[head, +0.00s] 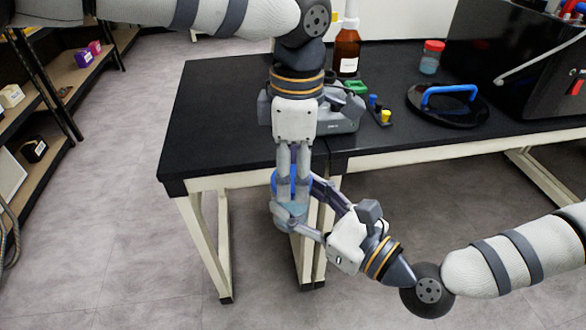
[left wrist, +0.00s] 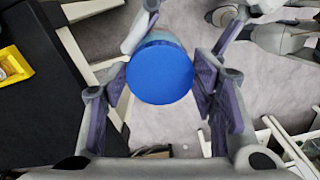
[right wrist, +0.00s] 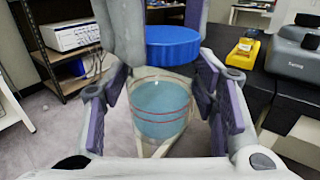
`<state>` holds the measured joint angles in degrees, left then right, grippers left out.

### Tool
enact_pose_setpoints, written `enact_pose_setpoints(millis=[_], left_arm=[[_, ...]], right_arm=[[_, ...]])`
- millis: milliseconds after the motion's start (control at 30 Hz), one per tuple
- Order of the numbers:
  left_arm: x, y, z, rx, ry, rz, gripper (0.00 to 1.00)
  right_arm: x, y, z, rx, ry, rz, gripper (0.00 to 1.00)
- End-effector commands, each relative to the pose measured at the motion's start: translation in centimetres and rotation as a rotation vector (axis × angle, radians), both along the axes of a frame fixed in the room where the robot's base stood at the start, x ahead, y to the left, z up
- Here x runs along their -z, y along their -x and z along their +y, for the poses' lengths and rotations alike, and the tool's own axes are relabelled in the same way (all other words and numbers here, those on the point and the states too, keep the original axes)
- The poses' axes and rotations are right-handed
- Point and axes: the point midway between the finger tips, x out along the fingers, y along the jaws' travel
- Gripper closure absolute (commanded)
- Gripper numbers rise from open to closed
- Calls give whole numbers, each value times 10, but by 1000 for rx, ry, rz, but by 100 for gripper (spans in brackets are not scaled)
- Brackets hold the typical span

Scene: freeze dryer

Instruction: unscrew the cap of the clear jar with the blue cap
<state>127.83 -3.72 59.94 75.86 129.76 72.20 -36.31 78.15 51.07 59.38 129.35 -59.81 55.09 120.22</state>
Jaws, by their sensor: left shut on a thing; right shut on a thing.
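The clear jar (head: 290,212) with blue-tinted contents is held in the air in front of the table's edge. My right gripper (right wrist: 162,88) is shut around the jar's body, which is upright in the right wrist view (right wrist: 160,112). My left gripper (head: 292,178) points down from above and is shut on the blue cap (left wrist: 160,74). In the right wrist view the cap (right wrist: 172,48) sits directly over the jar's mouth, with its lower edge close to the rim. I cannot tell whether they touch. In the left wrist view the cap hides most of the jar.
The black table (head: 225,115) is just behind. It holds a brown bottle (head: 346,50), a red-capped jar (head: 431,57), a grey device (head: 340,120), a black lid with a blue handle (head: 448,105) and a large black machine (head: 520,60). Shelves stand at left.

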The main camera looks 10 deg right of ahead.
Motion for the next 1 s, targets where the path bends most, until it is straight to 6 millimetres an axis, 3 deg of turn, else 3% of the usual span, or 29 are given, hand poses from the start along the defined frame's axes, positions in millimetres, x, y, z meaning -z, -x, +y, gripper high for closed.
enact_pose_setpoints(millis=[33, 200, 400, 567, 867, 900, 967, 1000], left_arm=[[-2, -6, -3, -172, 17, -16, 81], [-3, -12, 2, -846, 10, -20, 81], [-4, -14, 8, -1447, 7, -20, 81], [-4, -14, 10, -1641, 4, -21, 81], [-4, -14, 11, -1660, 2, -22, 81], [-4, -14, 11, -1659, 2, -22, 39], [-4, -14, 11, -1658, 1, -20, 28], [-3, -13, 11, -1657, -1, -19, 28]], right_arm=[[-4, 7, 9, -31, -5, -6, 100], [-3, 7, 8, -31, -5, -5, 100], [-2, 8, 8, -29, -3, -3, 100], [-2, 7, 7, -28, -1, -3, 100], [-1, 7, 6, -26, -1, -2, 100], [-1, 7, 6, -25, -1, -2, 100], [-1, 7, 6, -23, -1, -2, 100], [-2, 6, 5, -22, -1, -2, 100]])
